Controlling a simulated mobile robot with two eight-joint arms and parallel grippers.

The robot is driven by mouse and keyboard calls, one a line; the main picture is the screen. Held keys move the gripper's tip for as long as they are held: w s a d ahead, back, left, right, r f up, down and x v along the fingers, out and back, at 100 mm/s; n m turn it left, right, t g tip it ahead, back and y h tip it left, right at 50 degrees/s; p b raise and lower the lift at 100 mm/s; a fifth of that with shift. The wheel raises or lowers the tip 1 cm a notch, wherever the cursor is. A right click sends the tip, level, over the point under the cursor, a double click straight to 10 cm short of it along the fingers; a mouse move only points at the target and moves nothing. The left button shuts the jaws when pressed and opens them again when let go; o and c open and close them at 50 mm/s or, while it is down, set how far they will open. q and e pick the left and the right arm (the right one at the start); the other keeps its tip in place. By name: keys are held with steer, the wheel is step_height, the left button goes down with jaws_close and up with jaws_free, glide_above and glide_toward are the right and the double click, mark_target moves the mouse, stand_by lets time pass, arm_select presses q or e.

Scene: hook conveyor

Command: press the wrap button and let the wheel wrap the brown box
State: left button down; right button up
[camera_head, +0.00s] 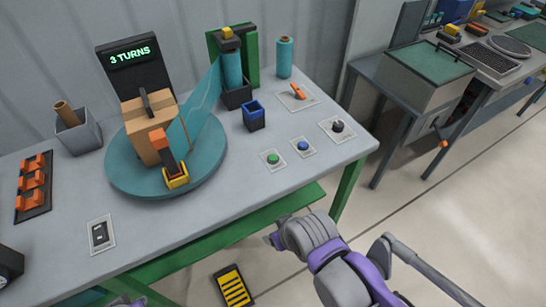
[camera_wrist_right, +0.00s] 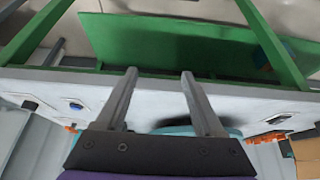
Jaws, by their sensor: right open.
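The brown box (camera_head: 140,112) stands on the teal wheel (camera_head: 205,168), with a dark strip over its top. A sheet of teal film (camera_head: 203,105) stretches from a roll on a post (camera_head: 232,68) to the box. A green button (camera_head: 272,158) and a blue button (camera_head: 303,146) sit on small plates near the table's front right. I cannot tell which is the wrap button. My right gripper (camera_wrist_right: 158,88) is open and empty, in front of the table's front edge and apart from the buttons. Only a scrap of my left arm shows at the bottom left.
A sign (camera_head: 133,56) reads "3 TURNS". A black knob (camera_head: 337,127), an orange lever (camera_head: 298,92), a blue cup (camera_head: 254,115) and a spare roll (camera_head: 284,57) stand on the right of the table (camera_head: 235,195). A yellow-striped pedal (camera_head: 233,287) lies on the floor.

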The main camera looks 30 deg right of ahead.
jaws_close()
stand_by(1.4)
